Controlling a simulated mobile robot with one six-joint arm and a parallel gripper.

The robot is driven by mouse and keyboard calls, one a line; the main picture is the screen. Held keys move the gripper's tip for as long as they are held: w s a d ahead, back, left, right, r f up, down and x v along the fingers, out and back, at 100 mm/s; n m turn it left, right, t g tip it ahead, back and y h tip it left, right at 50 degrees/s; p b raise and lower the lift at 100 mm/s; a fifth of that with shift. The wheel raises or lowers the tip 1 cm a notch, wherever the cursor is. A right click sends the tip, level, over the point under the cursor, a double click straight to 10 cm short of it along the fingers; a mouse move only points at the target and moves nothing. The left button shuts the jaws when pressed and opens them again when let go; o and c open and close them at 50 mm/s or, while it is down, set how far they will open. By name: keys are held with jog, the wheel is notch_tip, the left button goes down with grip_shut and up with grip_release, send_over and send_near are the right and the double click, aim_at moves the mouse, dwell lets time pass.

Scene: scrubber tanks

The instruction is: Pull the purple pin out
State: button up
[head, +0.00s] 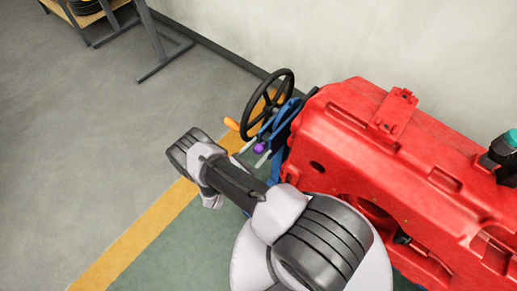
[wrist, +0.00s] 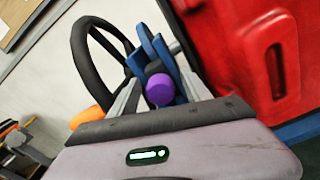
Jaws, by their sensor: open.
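The purple pin (wrist: 159,90) shows its round end in the wrist view, in front of the blue bracket (wrist: 150,45). In the head view the purple pin (head: 259,147) is small, beside the blue frame below the steering wheel. My gripper (wrist: 163,80) is open, with one grey finger on each side of the purple end. In the head view my gripper (head: 256,152) shows only as two pale fingers by the pin; my arm hides the rest. I cannot tell whether the fingers touch the pin. The pin's shaft is hidden.
A black steering wheel (head: 268,104) and an orange handle (head: 232,124) are close to the pin. The red tank (head: 345,140) stands to the right. A pale wall is behind. Grey floor (head: 80,150) is open on the left.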

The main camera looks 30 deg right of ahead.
grip_shut()
dwell(1.4)
